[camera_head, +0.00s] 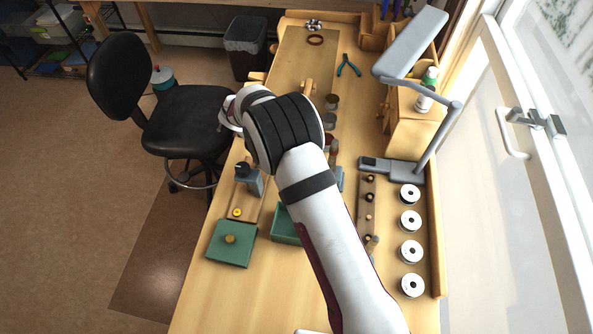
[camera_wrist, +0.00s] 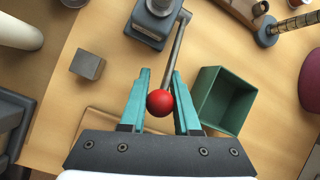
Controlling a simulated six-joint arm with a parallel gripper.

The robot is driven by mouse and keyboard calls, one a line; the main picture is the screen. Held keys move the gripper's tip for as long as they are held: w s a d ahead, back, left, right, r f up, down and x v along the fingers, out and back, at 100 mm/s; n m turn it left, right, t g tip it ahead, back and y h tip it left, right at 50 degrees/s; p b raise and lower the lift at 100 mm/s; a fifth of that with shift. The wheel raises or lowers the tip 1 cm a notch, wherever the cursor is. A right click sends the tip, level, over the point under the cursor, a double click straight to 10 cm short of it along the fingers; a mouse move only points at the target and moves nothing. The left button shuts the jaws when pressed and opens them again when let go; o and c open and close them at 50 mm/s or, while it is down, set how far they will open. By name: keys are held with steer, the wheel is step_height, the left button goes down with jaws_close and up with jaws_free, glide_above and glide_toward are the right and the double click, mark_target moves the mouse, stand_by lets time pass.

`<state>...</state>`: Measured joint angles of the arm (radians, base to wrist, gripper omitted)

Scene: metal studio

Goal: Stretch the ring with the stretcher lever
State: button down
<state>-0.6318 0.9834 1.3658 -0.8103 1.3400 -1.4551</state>
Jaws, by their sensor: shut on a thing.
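In the wrist view my gripper (camera_wrist: 160,80) has its two teal fingers on either side of a red ball knob (camera_wrist: 160,102). It is shut on this knob. The knob sits at the end of a thin grey lever (camera_wrist: 178,48) that runs up to the grey stretcher (camera_wrist: 148,24) at the top, which is partly cut off by the frame. I cannot make out the ring on the stretcher. In the head view my arm hides the gripper and the knob. A grey upright tool with a dark top (camera_head: 249,178) stands left of my arm there; I cannot tell whether it is the stretcher.
An open green box (camera_wrist: 222,100) stands close to the right of my fingers. A small grey block (camera_wrist: 88,64) lies to the left.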

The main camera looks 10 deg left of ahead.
steer(key=shift+a+f, duration=0.15)
steer(key=shift+f, duration=0.5)
steer(key=c, duration=0.6)
jaws_free()
